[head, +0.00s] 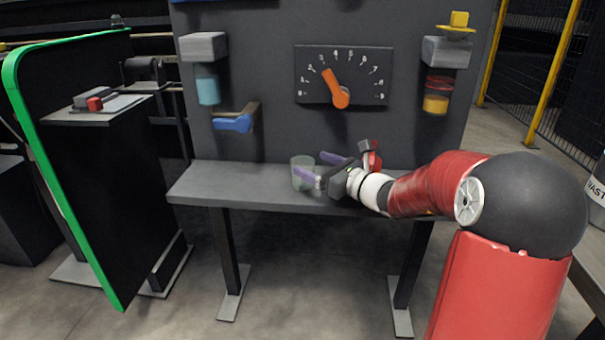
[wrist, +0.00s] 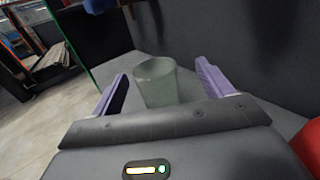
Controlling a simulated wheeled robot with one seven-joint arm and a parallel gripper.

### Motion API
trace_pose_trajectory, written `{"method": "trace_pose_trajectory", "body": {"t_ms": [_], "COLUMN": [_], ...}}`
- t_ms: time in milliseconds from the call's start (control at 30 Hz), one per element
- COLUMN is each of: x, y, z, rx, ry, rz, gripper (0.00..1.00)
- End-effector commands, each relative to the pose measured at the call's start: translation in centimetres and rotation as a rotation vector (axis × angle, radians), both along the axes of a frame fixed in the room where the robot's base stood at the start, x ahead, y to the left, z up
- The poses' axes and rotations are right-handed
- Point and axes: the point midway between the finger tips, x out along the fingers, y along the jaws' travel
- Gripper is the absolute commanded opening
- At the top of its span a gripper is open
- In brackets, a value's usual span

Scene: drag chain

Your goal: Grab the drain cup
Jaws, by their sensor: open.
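The drain cup (head: 302,173) is a clear, slightly green cup standing upright on the grey shelf of the panel. It also shows in the wrist view (wrist: 156,82), between the two purple fingers and a little beyond the gripper body. My gripper (head: 322,168) is open, reaching in from the right along the shelf, with a finger on either side of the cup's near part. In the wrist view, gaps show between the cup and both fingers (wrist: 160,88). The cup's lower part is hidden behind the gripper body in that view.
The dark panel (head: 270,120) rises behind the shelf (head: 250,190). A blue-handled valve (head: 233,123) sits above left, below a blue container (head: 207,91). A dial with an orange pointer (head: 336,88) is at the centre. A green-edged board (head: 80,190) stands left. The shelf's left end is clear.

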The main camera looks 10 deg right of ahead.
Motion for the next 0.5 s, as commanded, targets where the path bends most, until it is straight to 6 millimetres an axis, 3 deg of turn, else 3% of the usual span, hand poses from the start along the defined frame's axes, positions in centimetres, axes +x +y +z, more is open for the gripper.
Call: {"method": "trace_pose_trajectory", "body": {"t_ms": [300, 500], "x": [3.1, 4.3], "y": [3.3, 4.1], "z": [0.0, 0.0], "rx": [-0.001, -0.002], "ry": [0.001, 0.000], "rz": [0.004, 0.002], "gripper": [0.79, 0.79]}}
